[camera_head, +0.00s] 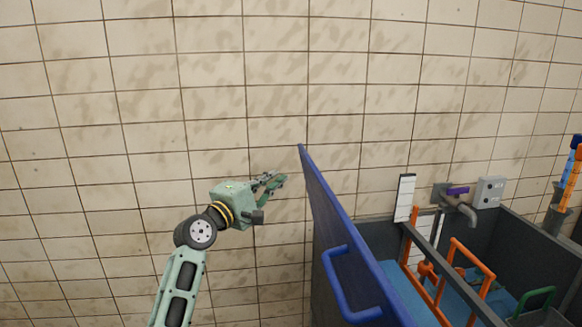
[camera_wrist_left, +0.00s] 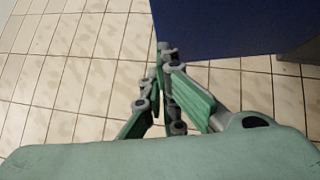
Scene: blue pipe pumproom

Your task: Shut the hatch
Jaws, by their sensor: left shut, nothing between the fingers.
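The hatch (camera_head: 335,225) is a blue panel standing raised and tilted at the left side of a dark grey box. A blue bar handle (camera_head: 336,285) is on the face turned to the left. My left gripper (camera_head: 281,180) is shut and empty, just left of the hatch's upper part. In the left wrist view, the fingertips of my left gripper (camera_wrist_left: 164,50) overlap the near left corner of the blue hatch (camera_wrist_left: 235,28). I cannot tell whether they touch it. My right gripper is not in view.
The dark grey box (camera_head: 508,232) right of the hatch holds orange frames (camera_head: 470,257) and a green handle (camera_head: 535,293). A grey pipe (camera_head: 466,211) with a purple lever (camera_head: 458,190) and a pale box (camera_head: 490,191) are behind it. The tiled wall is bare left of the hatch.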

